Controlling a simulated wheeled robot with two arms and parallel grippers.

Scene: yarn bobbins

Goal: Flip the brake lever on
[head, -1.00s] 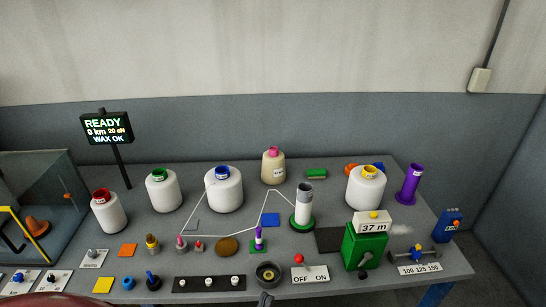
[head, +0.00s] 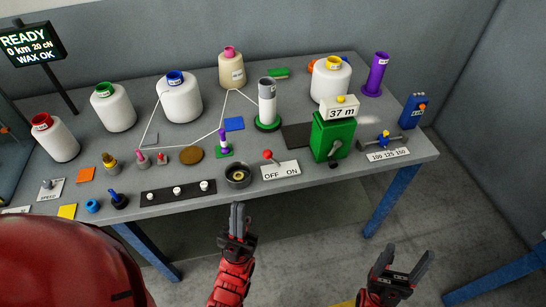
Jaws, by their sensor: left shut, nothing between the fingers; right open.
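The brake lever is a short lever with a red ball knob (head: 267,155), standing behind and left of the white OFF/ON plate (head: 281,170) near the front edge of the table. The knob sits on the OFF side. My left gripper (head: 238,207) is shut and empty, in front of the table edge, below and left of the plate, pointing up in the picture. My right gripper (head: 407,258) is open and empty, off the table's front edge at the lower right.
A black round cup (head: 237,175) stands just left of the plate. A green counter box (head: 332,136) with a crank stands to its right. A spindle with a grey tube (head: 267,103) and strung yarn is behind. Floor space lies open before the table.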

